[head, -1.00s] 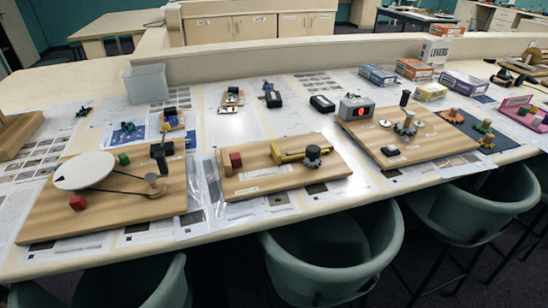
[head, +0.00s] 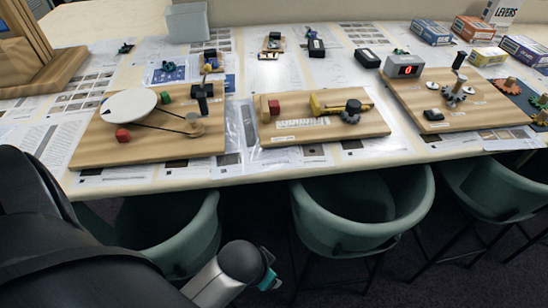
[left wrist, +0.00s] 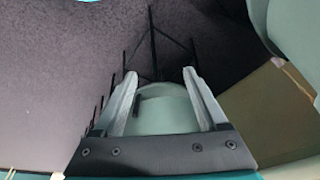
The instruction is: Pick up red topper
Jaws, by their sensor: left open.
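My left gripper (left wrist: 159,76) is open and empty in the left wrist view, pointing toward a green chair and dark carpet. My left arm reaches in low at the left of the head view, in front of the table and apart from both blocks. My right gripper is not in view.
Green chairs (head: 365,215) line the table's front edge. A right board (head: 485,115) carries a device with a red display (head: 404,66). Small boxes (head: 430,32) stand at the back right, a grey bin (head: 187,22) at the back left. Printed sheets cover the table.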

